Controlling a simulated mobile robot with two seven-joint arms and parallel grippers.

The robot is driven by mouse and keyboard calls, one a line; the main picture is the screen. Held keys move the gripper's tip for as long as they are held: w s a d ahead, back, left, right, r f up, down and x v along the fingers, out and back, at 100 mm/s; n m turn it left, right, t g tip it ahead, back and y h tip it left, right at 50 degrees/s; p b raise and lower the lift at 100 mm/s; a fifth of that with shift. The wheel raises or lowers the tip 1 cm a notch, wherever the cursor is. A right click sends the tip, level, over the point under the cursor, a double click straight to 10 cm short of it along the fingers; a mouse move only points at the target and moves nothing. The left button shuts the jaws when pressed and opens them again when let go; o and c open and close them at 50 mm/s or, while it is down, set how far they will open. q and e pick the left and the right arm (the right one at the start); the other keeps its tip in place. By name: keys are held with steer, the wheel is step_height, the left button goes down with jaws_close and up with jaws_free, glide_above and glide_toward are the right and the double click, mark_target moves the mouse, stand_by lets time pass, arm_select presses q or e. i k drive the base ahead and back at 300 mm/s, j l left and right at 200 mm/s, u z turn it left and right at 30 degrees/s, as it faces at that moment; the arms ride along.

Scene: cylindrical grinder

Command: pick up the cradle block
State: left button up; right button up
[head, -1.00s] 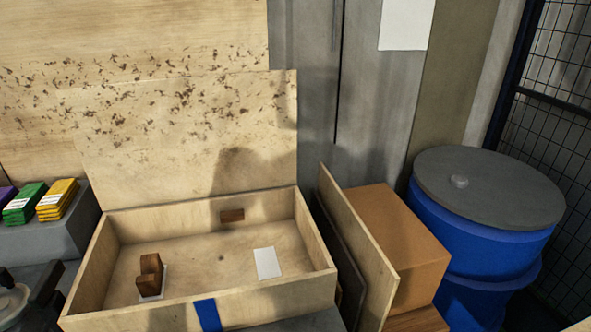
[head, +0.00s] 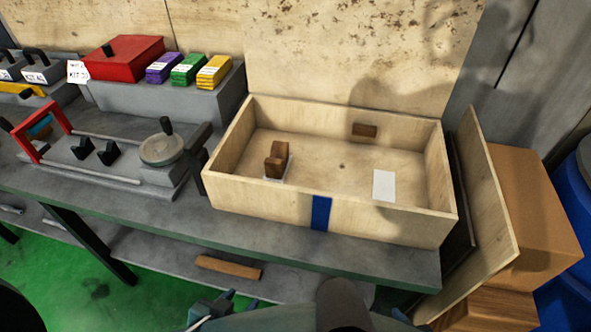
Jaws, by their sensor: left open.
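A brown wooden block with a stepped, notched top, which looks like the cradle block (head: 277,162), stands on a small white patch in the left half of the open plywood box (head: 262,192). Nothing touches it. My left gripper (head: 217,304) shows small and partly at the bottom edge, below the bench front, well away from the block. It is open and looks empty. A bluish part that seems to be my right gripper (head: 401,315) barely shows at the bottom edge; its jaws cannot be made out.
A fixture with a round grey part (head: 164,149) stands left of the box. A plywood panel (head: 487,200) leans at right. The bench edge lies between me and the box.

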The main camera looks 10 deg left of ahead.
mark_target(43, 134)
steer(key=k+l+u, duration=0.15)
steer(key=u, duration=1.65)
steer(key=z, duration=1.45)
steer(key=j+z, duration=0.2)
steer(key=z, duration=0.2)
steer(key=j+z, duration=0.2)
steer(key=z, duration=0.2)
steer(key=j+z, duration=0.15)
steer(key=z, duration=0.25)
steer(key=k+j+z, duration=0.2)
steer(key=j+z, duration=0.3)
steer(key=k+j+z, duration=0.25)
steer(key=j+z, duration=0.25)
steer(key=k+j+z, duration=0.2)
steer(key=z, duration=0.3)
steer(key=k+j+z, duration=0.1)
steer(key=k+z, duration=0.4)
